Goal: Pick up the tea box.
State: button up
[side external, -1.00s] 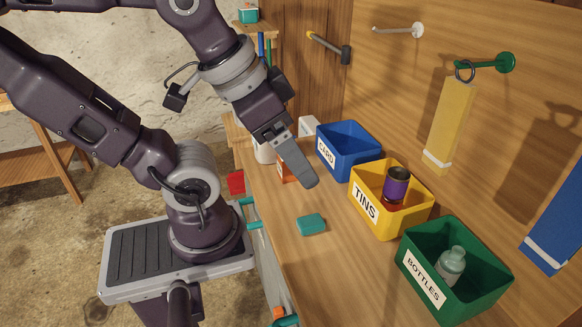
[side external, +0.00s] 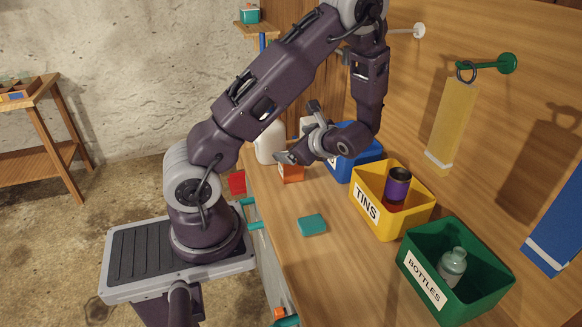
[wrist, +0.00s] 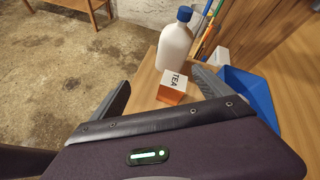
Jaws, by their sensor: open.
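The tea box (wrist: 173,86) is a small orange and white carton with TEA on its white face. It stands on the wooden bench in front of a white bottle. In the side external view the box (side external: 291,174) shows just below my gripper (side external: 284,157), which hides part of it. In the wrist view my gripper (wrist: 158,78) is open, with one finger on each side of the picture. The box appears between the fingers, closer to the right one. I see no clear contact.
The white bottle (wrist: 175,42) with a blue cap stands right behind the box. The blue bin (side external: 362,166) is to its right, then the yellow TINS bin (side external: 408,228) and green BOTTLES bin (side external: 485,292). A teal block (side external: 312,225) lies on the bench.

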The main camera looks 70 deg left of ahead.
jog(key=w+a+f+m, duration=0.1)
jog(key=a+f+m, duration=0.1)
jog(key=a+f, duration=0.1)
jog(key=w+a+f+m+t+y, duration=0.1)
jog(key=a+f+m, duration=0.1)
jog(key=a+f, duration=0.2)
jog(key=w+a+f+m+t, duration=0.1)
jog(key=a+f+m, duration=0.1)
jog(key=a+f, duration=0.2)
jog(key=shift+a+f+m+y, duration=0.3)
jog(key=shift+f+m, duration=0.1)
jog(key=shift+f, duration=0.15)
jog(key=shift+c, duration=0.4)
jog(key=shift+d, duration=0.1)
jog(key=c, duration=1.4)
